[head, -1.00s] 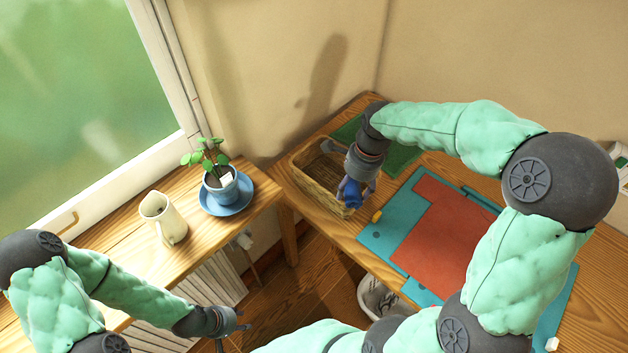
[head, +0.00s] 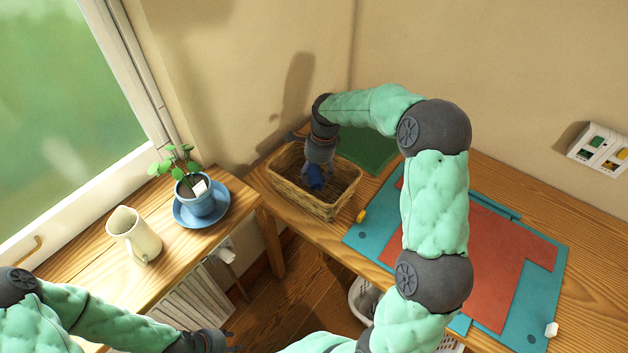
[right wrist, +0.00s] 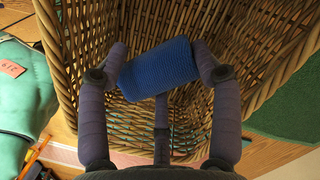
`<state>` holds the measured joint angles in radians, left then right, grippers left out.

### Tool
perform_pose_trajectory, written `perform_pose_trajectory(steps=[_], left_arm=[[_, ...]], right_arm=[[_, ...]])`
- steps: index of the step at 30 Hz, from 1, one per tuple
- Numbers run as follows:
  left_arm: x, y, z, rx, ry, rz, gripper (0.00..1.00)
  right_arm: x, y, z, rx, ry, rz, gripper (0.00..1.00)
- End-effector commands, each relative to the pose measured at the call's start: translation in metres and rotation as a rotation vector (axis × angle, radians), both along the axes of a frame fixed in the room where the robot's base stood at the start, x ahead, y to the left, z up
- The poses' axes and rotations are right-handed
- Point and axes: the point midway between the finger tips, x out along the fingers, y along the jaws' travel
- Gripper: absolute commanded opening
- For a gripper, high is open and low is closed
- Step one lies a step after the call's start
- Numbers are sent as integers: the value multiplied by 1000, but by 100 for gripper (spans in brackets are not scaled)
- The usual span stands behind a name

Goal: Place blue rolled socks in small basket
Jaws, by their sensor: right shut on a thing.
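The blue rolled socks (right wrist: 156,68) are held between the fingers of my right gripper (right wrist: 160,72), which is shut on them. In the head view the socks (head: 316,177) show under my right gripper (head: 318,172), within the outline of the small wicker basket (head: 335,207). The basket also fills much of the right wrist view (right wrist: 85,60), with its woven walls around the socks. I cannot tell whether the socks touch the basket's bottom. My left gripper (head: 232,341) is low at the bottom of the head view, away from the basket; its fingers are too small to read.
A green mat (head: 372,150) lies behind the basket. A teal board with red cloth (head: 480,270) lies to its right, with a yellow piece (head: 361,216) near the basket. A potted plant (head: 195,195) on a blue saucer and a cream pitcher (head: 135,238) stand on the left bench.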

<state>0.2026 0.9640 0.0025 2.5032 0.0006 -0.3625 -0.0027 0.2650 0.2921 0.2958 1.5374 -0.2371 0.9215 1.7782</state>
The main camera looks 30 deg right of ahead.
Motion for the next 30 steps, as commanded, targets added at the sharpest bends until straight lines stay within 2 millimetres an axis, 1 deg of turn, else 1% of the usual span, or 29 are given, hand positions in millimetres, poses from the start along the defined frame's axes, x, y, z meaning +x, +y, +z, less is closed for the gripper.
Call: perform_pose_trajectory(steps=[4, 7, 10, 18, 22, 23, 24, 25, 26, 30], left_arm=[[0, 0, -4, 0, 0, 0, 40], [0, 0, -14, 0, 0, 0, 40], [0, 0, -21, 0, 0, 0, 40], [0, 0, -19, 0, 0, 0, 40], [0, 0, -20, 0, 0, 0, 40], [0, 0, -20, 0, 0, 0, 40], [0, 0, -20, 0, 0, 0, 40], [0, 0, -20, 0, 0, 0, 40], [0, 0, -20, 0, 0, 0, 40], [0, 0, -20, 0, 0, 0, 40]], right_arm=[[7, -1, -10, 0, 1, 0, 43], [5, -1, -26, 0, 1, 0, 43], [5, -1, -37, 0, 1, 0, 43], [5, -1, -36, 0, -1, 0, 43], [5, -1, -40, 0, 0, -1, 43], [5, -1, -40, 0, 0, -1, 68], [5, -1, -39, 0, 0, -1, 79], [5, -1, -39, 0, 0, -1, 88], [5, -1, -39, 0, 0, 0, 89], [5, -1, -39, 0, 0, 0, 89]])
